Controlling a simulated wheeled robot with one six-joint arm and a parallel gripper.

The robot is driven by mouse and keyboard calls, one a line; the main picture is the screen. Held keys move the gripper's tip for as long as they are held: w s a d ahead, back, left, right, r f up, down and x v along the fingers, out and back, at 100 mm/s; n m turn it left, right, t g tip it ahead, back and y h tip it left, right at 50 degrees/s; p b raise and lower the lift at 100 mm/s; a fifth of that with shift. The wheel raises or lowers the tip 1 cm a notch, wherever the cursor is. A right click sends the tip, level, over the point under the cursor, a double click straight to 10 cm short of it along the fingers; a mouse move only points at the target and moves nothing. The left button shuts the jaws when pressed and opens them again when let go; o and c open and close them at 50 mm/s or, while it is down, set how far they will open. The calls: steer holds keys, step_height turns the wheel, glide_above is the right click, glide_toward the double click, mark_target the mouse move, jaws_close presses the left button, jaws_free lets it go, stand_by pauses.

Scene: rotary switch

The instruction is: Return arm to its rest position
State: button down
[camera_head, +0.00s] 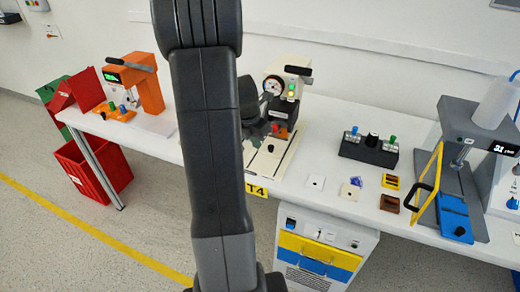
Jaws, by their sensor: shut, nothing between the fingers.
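My arm (210,160) rises through the middle of the view and hides part of the table behind it. My gripper (266,128) shows only in part, to the right of the arm, in front of the white machine (298,92). It is shut with nothing held; its fingertips are hard to make out against the machine. A dark control box (368,152) stands to the right on the table, apart from my gripper. It carries a black rotary knob (372,138) between a blue and a green one.
The white table (325,140) also bears an orange machine (148,85) at left and a grey press with a yellow frame (428,185) at right. Small yellow and brown trays lie near the front edge. Red bins (92,170) and a cabinet (322,245) stand below.

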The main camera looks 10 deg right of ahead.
steer(key=shift+v, duration=2.05)
steer(key=shift+s+f, duration=0.1)
steer(key=shift+f, duration=0.1)
